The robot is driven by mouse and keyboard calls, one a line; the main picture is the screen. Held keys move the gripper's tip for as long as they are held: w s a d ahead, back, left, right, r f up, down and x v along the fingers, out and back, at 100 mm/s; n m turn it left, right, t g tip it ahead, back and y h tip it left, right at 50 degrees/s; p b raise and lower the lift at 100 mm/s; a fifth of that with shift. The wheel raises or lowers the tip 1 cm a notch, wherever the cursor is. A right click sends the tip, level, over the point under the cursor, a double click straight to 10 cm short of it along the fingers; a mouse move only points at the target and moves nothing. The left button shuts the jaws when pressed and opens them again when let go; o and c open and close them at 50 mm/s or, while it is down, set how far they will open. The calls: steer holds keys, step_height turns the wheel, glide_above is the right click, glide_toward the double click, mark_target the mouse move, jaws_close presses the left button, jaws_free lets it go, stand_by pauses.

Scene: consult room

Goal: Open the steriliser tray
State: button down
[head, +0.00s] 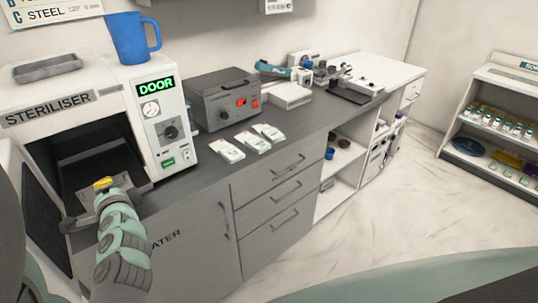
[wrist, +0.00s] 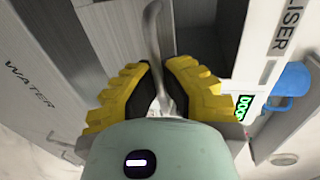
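The white steriliser (head: 60,85) stands at the left end of the counter. Its front is open, showing a dark chamber. A dark grey tray (head: 75,222) sits in the opening, with its front edge at the mouth; my gripper and arm hide part of it. My gripper (head: 104,184) is at the tray's front. In the wrist view, a curved metal handle (wrist: 152,30) runs down between the yellow fingers of my gripper (wrist: 160,72). The dark finger pads lie close against both sides of the handle, and the fingers look closed on it.
The steriliser door (head: 20,190) hangs open at the left, close to my arm. A blue jug (head: 130,38) and a metal dish (head: 46,68) stand on top of the steriliser. A grey cabinet (head: 190,240) lies below; the floor (head: 350,225) at right is clear.

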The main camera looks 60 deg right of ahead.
steer(key=shift+s+a+f, duration=0.15)
steer(key=shift+s+f, duration=0.05)
steer(key=shift+s, duration=0.8)
steer(key=c, duration=1.7)
jaws_free()
steer(key=shift+s+a+r, duration=0.1)
steer(key=shift+s+a, duration=0.05)
steer(key=shift+s, duration=0.15)
steer(key=o, duration=0.3)
steer(key=shift+w+r, duration=0.15)
steer(key=shift+w, duration=0.15)
steer(key=o, duration=0.3)
steer(key=shift+v, duration=6)
steer(key=shift+o, duration=0.2)
